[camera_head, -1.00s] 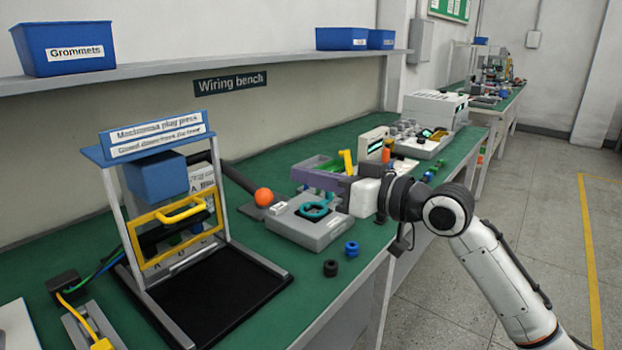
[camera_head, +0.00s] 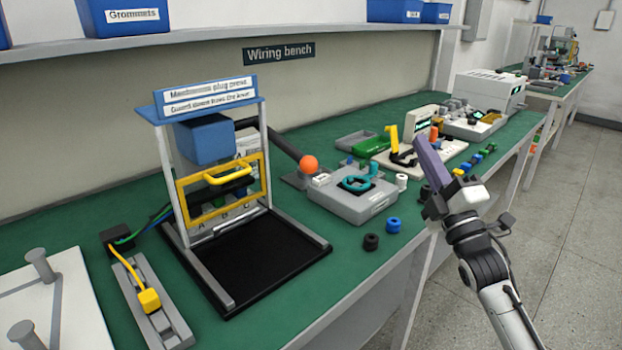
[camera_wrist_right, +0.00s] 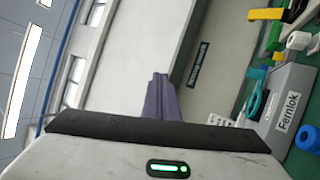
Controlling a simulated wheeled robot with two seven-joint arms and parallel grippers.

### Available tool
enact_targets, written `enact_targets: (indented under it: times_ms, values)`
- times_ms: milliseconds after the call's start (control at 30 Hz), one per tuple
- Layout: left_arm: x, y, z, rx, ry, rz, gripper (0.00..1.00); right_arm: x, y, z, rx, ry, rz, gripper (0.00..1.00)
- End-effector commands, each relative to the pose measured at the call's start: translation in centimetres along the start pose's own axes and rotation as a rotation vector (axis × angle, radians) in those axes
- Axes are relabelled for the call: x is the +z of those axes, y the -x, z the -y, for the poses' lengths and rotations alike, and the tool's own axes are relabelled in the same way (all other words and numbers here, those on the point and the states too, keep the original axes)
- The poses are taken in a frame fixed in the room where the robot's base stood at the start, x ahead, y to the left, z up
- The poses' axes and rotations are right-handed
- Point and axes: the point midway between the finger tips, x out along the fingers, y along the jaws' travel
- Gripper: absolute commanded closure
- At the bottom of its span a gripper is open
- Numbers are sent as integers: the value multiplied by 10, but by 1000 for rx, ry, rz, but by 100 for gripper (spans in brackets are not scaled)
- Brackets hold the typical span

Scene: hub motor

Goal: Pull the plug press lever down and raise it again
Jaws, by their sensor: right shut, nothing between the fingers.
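The plug press (camera_head: 205,130) stands on the green bench at the left of the head view, with a blue block under its labelled top. The lever (camera_head: 275,143) is a dark bar running from the press down to the right, ending in an orange ball (camera_head: 309,164). My right gripper (camera_head: 418,140), with purple fingers, is shut and empty, raised at the bench's front edge, right of the ball and apart from it. Its fingers (camera_wrist_right: 160,80) point up in the wrist view. My left gripper is not in view.
A grey fixture (camera_head: 352,205) with a teal ring sits between the ball and my right gripper. Black and blue collars (camera_head: 393,225) lie before it. A yellow plug (camera_head: 149,300) in a grey holder is front left. Blue bins (camera_head: 125,15) stand on the shelf.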

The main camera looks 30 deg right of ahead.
Motion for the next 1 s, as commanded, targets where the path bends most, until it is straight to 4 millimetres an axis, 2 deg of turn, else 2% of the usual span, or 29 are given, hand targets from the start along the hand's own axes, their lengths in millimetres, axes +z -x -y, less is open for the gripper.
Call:
enact_targets:
  times_ms: [33, 100, 200, 333, 400, 500, 667, 1000]
  values:
    - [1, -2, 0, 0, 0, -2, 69, -4, 17, 14, 30, 218, -12, 100]
    - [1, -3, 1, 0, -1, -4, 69, -17, 39, 28, 80, 537, -54, 100]
    - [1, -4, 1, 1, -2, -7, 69, -47, 72, 53, 153, 936, -142, 100]
    - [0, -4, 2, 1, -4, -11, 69, -85, 110, 84, 253, 1297, -262, 100]
    - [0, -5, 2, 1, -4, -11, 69, -100, 126, 96, 298, 1413, -310, 100]
    - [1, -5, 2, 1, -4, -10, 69, -113, 138, 105, 341, 1503, -351, 100]
    - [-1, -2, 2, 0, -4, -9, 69, -122, 131, 106, 360, 1531, -363, 100]
    - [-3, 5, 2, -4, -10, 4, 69, -152, 68, 104, 360, 1529, -361, 100]
